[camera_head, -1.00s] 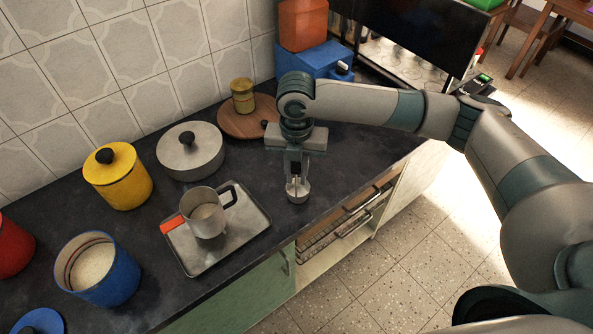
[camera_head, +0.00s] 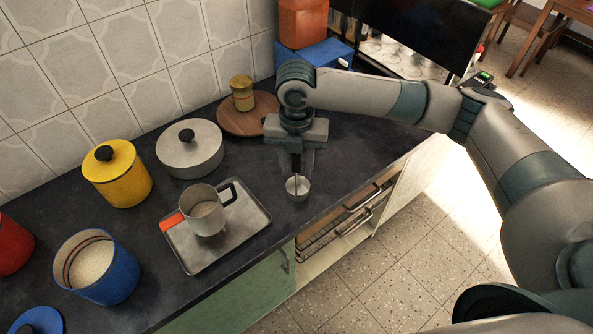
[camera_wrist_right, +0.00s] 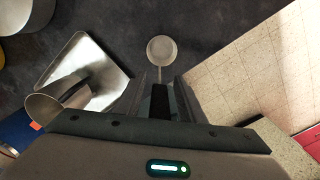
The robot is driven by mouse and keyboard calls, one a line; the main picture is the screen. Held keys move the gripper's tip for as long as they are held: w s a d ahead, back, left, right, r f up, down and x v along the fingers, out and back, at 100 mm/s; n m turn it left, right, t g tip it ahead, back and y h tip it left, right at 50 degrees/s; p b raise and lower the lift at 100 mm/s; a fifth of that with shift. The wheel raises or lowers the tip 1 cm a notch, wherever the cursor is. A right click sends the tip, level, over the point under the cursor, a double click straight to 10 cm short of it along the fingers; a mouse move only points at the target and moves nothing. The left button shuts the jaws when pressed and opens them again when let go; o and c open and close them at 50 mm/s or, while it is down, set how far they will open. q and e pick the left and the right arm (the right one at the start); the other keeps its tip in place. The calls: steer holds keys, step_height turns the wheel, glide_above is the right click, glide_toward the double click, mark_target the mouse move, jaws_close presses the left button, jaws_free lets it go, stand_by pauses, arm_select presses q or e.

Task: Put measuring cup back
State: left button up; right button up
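The measuring cup (camera_head: 298,188) is a small round steel cup with a thin handle, upright at the dark counter's front part, right of the tray. My right gripper (camera_head: 301,172) points down directly over it. In the right wrist view the cup (camera_wrist_right: 162,50) lies just beyond the fingertips, and its handle runs back to a black grip between the fingers. My left gripper is not in view.
A steel tray (camera_head: 253,216) holds a steel jug (camera_head: 203,211) with an orange-red piece beside it. A blue canister (camera_head: 119,282), yellow canister (camera_head: 124,187), lidded pot (camera_head: 190,158) and wooden board (camera_head: 229,122) stand around. The counter's front edge and an open drawer (camera_head: 345,222) are close to the cup.

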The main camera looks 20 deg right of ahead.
step_height(320, 180, up, 10)
steer(key=shift+r+b, duration=0.2)
steer(key=shift+b, duration=1)
